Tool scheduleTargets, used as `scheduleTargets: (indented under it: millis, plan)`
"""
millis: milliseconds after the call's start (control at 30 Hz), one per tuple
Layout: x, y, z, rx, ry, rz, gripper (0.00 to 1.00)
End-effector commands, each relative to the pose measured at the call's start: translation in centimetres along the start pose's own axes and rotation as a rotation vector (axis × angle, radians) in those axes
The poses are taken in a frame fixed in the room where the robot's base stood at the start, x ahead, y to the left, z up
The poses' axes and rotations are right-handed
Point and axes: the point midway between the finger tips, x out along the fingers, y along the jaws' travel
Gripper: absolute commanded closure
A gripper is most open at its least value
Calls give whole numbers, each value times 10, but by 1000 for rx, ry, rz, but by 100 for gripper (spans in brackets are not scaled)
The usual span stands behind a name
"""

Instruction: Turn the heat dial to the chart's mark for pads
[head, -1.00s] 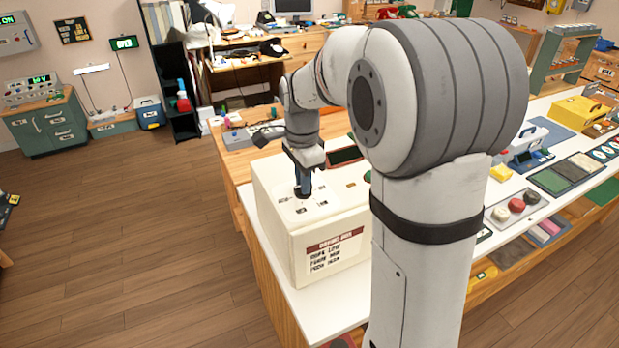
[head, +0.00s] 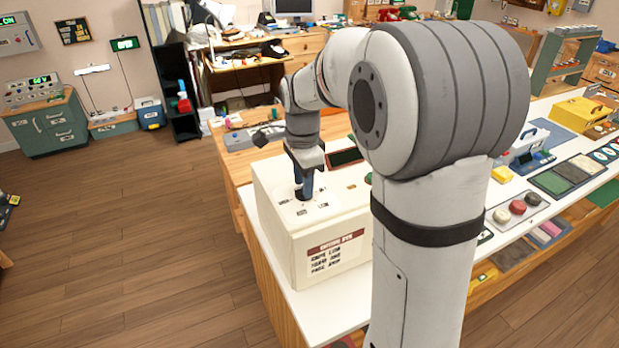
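A cream box (head: 283,232) stands on the near left end of the white counter. Its top face carries small dark marks (head: 302,211) around the place where my gripper points down. The heat dial is hidden under the gripper or too small to tell from it. A chart (head: 337,254) with a dark red header and several lines of text is on the box's front; its small print is too blurred to read surely. My gripper (head: 304,192) reaches straight down onto the box top, at or just above the marks. Its fingers are too small to show whether they are closed.
A dark panel (head: 345,156) lies at the back of the box top. My arm hides the counter's middle. To the right are a tray with coloured knobs (head: 517,207), green and dark panels, and a yellow case (head: 580,113). The wooden floor at left is clear.

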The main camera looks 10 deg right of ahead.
Motion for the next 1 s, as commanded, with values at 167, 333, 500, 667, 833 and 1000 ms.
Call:
scheduleTargets:
  millis: [167,333,500,667,833,1000]
  plan:
    - [-1,0,0,0,0,2,65]
    - [-21,-1,0,0,1,-2,65]
    - [-51,-2,0,0,1,-2,65]
    - [-71,-2,0,0,0,-1,65]
    - [-78,-2,0,0,0,1,65]
    - [-78,-2,0,0,0,1,65]
